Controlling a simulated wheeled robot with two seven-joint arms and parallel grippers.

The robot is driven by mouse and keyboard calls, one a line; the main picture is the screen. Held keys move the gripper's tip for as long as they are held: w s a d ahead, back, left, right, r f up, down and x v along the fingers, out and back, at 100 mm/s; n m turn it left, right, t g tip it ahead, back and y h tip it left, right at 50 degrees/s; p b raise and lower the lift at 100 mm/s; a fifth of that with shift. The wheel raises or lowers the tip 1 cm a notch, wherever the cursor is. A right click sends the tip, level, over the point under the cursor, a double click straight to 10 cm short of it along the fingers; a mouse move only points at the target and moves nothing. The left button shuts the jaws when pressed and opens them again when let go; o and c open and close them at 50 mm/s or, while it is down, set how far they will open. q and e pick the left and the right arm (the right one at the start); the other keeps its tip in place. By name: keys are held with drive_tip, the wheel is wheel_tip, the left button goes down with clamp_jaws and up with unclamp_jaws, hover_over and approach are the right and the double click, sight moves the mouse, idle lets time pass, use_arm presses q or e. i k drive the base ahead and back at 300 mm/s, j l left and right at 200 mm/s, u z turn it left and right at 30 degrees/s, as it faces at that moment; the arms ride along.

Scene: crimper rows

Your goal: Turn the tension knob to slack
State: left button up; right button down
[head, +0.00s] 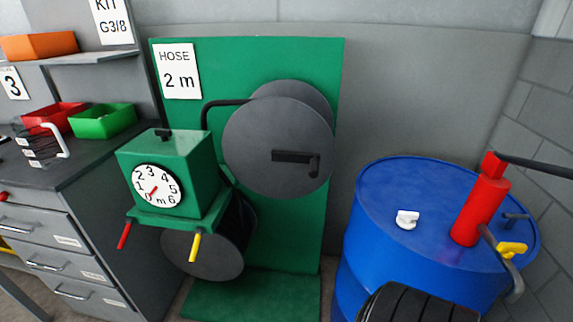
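A green hose-measuring box (170,178) with a white dial (157,186) stands before a green panel (325,190). The dial's short red pointer sits near its centre. A small black fitting (163,133) is on the box's top. A red-tipped lever (124,236) and a yellow-tipped lever (195,247) stick out below the box. A grey reel disc (250,140) with a black crank handle (295,158) is to its right, and a second dark reel (205,255) is lower down. I cannot tell which part is the tension knob. Neither gripper is in view.
At the right stands a blue drum (385,200) with a red pump (482,205), a yellow tap handle (511,249) and a white cap (407,219). A black ribbed object (410,305) is at the bottom edge. At the left, a drawer cabinet (75,245) carries red (50,117) and green bins (103,122).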

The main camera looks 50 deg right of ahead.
sight(164, 134)
drive_tip(key=z, duration=1.2)
drive_tip(key=i+j+z, duration=0.25)
drive_tip(key=j+z, duration=0.25)
drive_tip(key=i+j+z, duration=0.25)
drive_tip(key=j, duration=0.15)
drive_tip(key=k, duration=0.05)
